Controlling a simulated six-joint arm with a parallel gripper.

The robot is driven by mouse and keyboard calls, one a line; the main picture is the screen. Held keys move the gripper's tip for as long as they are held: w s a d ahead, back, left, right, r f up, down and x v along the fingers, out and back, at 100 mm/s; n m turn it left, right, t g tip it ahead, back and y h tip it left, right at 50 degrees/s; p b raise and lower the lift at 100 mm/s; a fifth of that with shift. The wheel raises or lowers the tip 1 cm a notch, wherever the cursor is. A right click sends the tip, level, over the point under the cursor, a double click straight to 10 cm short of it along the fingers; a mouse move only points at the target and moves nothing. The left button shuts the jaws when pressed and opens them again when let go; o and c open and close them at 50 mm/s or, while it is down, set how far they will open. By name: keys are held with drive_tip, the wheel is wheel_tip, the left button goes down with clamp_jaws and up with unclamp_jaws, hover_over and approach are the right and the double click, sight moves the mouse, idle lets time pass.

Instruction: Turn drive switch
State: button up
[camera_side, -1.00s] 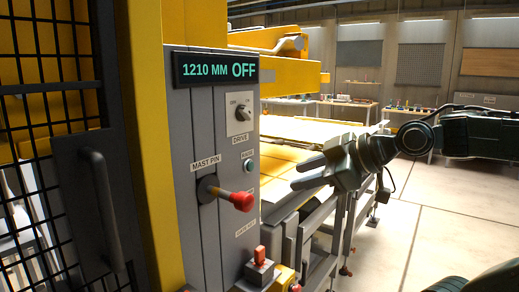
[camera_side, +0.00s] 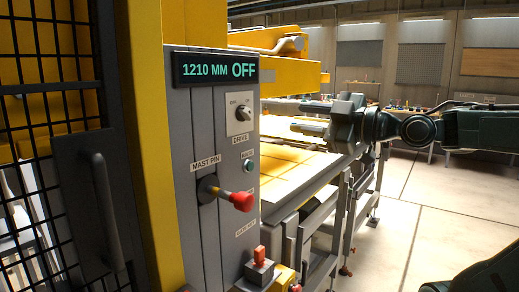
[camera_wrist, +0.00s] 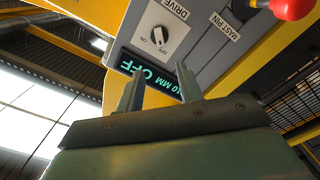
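The drive switch (camera_side: 243,113) is a small rotary knob on a pale plate marked DRIVE, high on the grey control panel (camera_side: 207,235). The display (camera_side: 215,70) above it reads "1210 MM OFF". In the wrist view the knob (camera_wrist: 156,35) shows with ON and OFF marks, beyond my fingertips, and its pointer is nearer the OFF mark. My gripper (camera_side: 298,116) is to the right of the switch, apart from it, with its fingers toward the panel. In the wrist view my gripper (camera_wrist: 160,80) has its two fingers spread with nothing between them.
A red-tipped mast pin knob (camera_side: 240,201) sticks out below the switch. A green raise button (camera_side: 249,166) and an orange-red lever (camera_side: 260,254) are also on the panel. A mesh door with a handle (camera_side: 105,205) is at left.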

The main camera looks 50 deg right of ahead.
sight(250, 113)
drive_tip(key=shift+w, duration=0.15)
drive_tip(key=shift+w, duration=6.7)
clamp_jaws()
